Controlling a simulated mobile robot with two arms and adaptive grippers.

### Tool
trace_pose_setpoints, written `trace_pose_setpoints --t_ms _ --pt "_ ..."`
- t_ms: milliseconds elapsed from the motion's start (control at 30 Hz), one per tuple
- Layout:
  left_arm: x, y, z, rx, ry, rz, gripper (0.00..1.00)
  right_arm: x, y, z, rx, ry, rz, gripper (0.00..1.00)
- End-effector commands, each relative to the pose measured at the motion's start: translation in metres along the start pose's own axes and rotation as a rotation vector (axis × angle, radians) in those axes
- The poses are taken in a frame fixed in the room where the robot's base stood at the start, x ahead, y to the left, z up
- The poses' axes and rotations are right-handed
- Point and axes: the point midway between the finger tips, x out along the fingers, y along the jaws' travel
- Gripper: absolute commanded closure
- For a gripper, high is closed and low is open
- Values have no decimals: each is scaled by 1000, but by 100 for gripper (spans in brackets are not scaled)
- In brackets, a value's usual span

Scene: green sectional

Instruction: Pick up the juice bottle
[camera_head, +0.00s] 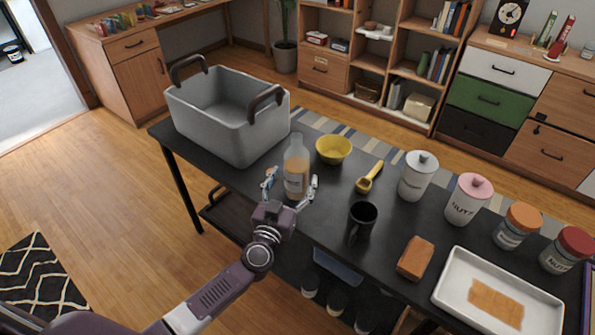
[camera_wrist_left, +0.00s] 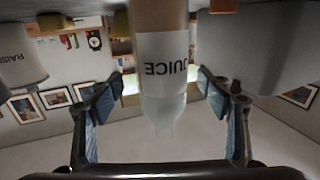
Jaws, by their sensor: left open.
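The juice bottle (camera_head: 296,170) stands upright on the black table (camera_head: 335,215), near its front edge. It is clear with orange-brown contents and a white label. My left gripper (camera_head: 291,188) is open, with one finger to each side of the bottle's lower body in the head view. In the left wrist view the bottle (camera_wrist_left: 163,70) appears upside down, its label reading JUICE, between the two open fingers (camera_wrist_left: 163,110). Gaps show between the bottle and both fingers there. My right gripper is not in view.
A grey bin (camera_head: 235,115) stands left of the bottle. A yellow bowl (camera_head: 333,150), a yellow scoop (camera_head: 369,178) and a black mug (camera_head: 362,220) are to its right. Farther right are several canisters and jars, a brown block (camera_head: 415,258) and a white tray (camera_head: 450,300).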

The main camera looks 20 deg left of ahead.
Motion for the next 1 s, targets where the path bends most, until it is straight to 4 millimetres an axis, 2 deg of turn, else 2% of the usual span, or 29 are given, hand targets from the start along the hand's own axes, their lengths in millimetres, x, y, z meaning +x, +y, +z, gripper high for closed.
trace_pose_setpoints --t_ms 100,233,567,1000 --pt "19 -3 0 2 4 -1 29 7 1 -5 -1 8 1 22" --pt "33 -2 0 0 2 -1 29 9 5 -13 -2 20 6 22" --pt "38 -2 0 0 1 0 30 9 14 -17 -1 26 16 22" --pt "38 -2 0 0 1 -1 79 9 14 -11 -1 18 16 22"
